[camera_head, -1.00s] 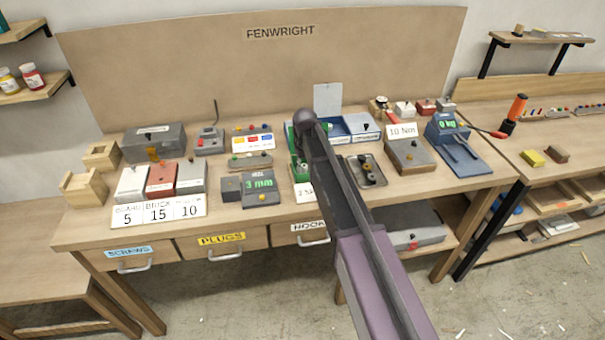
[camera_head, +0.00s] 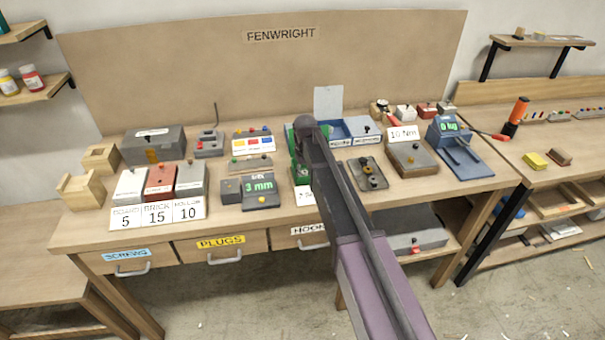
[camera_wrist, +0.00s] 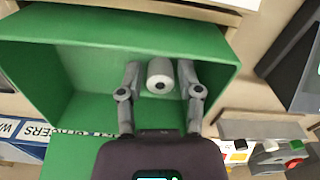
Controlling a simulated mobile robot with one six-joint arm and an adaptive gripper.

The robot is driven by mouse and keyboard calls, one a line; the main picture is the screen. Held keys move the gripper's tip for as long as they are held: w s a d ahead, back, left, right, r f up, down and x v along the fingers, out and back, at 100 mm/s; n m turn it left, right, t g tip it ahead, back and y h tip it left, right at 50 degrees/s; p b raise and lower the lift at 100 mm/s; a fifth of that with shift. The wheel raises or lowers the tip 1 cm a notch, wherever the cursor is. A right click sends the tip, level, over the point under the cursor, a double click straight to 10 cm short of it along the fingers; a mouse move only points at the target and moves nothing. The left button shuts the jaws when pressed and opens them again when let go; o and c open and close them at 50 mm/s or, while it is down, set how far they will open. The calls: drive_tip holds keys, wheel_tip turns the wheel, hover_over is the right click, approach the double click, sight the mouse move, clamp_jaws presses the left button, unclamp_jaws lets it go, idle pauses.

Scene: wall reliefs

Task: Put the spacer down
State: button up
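A white spacer (camera_wrist: 160,71), a short cylinder with a dark hole, shows in the wrist view inside a green box (camera_wrist: 50,70). My gripper (camera_wrist: 160,80) reaches into this box, one grey finger on each side of the spacer. A narrow gap shows between the spacer and each finger, so the fingers look open around it. Whether the spacer rests on the box's bottom is hard to tell. In the head view the green box (camera_head: 294,146) is mostly hidden behind my arm, and the gripper and spacer are hidden.
A display block reading 3 mm (camera_head: 260,190) stands left of my arm. A grey tray with small parts (camera_head: 368,173) stands to its right. Blue bins (camera_head: 360,128) stand behind. The bench is crowded; bare wood (camera_head: 440,190) shows near its front right edge.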

sight(305, 173)
drive_tip(key=shift+r, duration=0.2)
wheel_tip(305, 173, up, 12)
drive_tip(key=p, duration=1.2)
idle(0.8)
drive_tip(key=s+d+m, duration=0.5)
drive_tip(key=s+d, duration=1.8)
drive_tip(key=s, duration=0.2)
drive_tip(key=shift+d, duration=0.25)
drive_tip(key=shift+s+f, duration=0.1)
drive_tip(key=shift+s, duration=0.05)
